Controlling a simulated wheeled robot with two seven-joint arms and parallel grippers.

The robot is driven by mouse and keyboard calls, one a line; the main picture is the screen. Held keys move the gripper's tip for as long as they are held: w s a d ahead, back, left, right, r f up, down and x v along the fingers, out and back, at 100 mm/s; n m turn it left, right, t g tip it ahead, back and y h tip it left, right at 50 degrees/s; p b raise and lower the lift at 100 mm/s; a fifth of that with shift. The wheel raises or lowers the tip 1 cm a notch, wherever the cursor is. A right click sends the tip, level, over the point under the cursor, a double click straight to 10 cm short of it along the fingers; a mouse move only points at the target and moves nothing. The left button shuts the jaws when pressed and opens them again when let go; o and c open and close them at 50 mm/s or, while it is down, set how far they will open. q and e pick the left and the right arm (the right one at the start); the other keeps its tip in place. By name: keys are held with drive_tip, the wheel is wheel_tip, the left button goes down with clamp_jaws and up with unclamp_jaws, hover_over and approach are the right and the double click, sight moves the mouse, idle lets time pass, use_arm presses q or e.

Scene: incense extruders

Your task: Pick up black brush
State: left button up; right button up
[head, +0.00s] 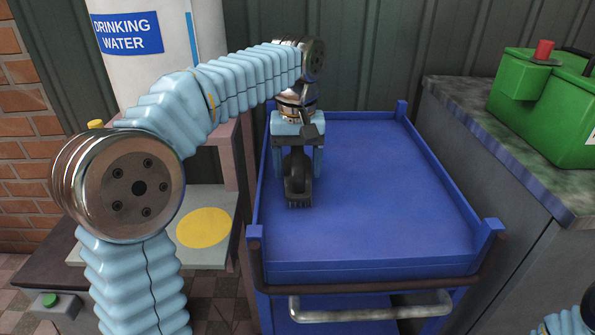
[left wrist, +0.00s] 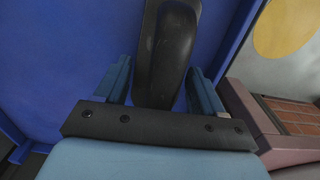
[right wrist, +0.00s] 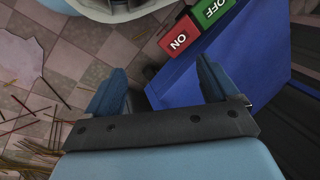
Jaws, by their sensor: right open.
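The black brush (head: 297,182) is at the left part of the blue cart's top tray in the head view, with its bristle end toward me. My left gripper (head: 298,165) is above it, pointing down, with one finger on each side of the brush. In the left wrist view the brush (left wrist: 168,55) runs between the two fingers (left wrist: 160,88). I cannot tell whether the fingers press on it, or whether it rests on the tray. My right gripper (right wrist: 163,85) is open and empty, away from the brush.
The blue cart tray (head: 400,185) has raised rims and corner posts, and is otherwise clear. A green box (head: 550,105) stands on the counter at right. A white drinking water container (head: 160,45) stands at left. The right wrist view shows an ON/OFF switch box (right wrist: 195,27) and scattered sticks (right wrist: 35,150) on the floor.

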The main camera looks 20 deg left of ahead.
use_arm(q)
drive_tip(key=c, duration=0.8)
drive_tip(key=shift+r, duration=0.25)
wheel_tip(320, 180, up, 2)
drive_tip(key=shift+r+p, duration=0.2)
drive_tip(key=shift+p, duration=0.25)
drive_tip(key=s+r, duration=0.4)
drive_tip(key=r, duration=0.1)
drive_tip(key=shift+s+d+r, duration=0.15)
drive_tip(key=shift+d+r, duration=0.1)
drive_tip(key=shift+d, duration=0.05)
drive_tip(key=s+r, duration=0.1)
drive_tip(key=s, duration=0.2)
drive_tip(key=s+r, duration=0.2)
drive_tip(key=s, duration=0.1)
drive_tip(key=s+d+r, duration=0.1)
drive_tip(key=s, duration=0.2)
drive_tip(key=shift+s+d+r, duration=0.1)
drive_tip(key=shift+s+r, duration=0.2)
drive_tip(key=shift+s, duration=0.05)
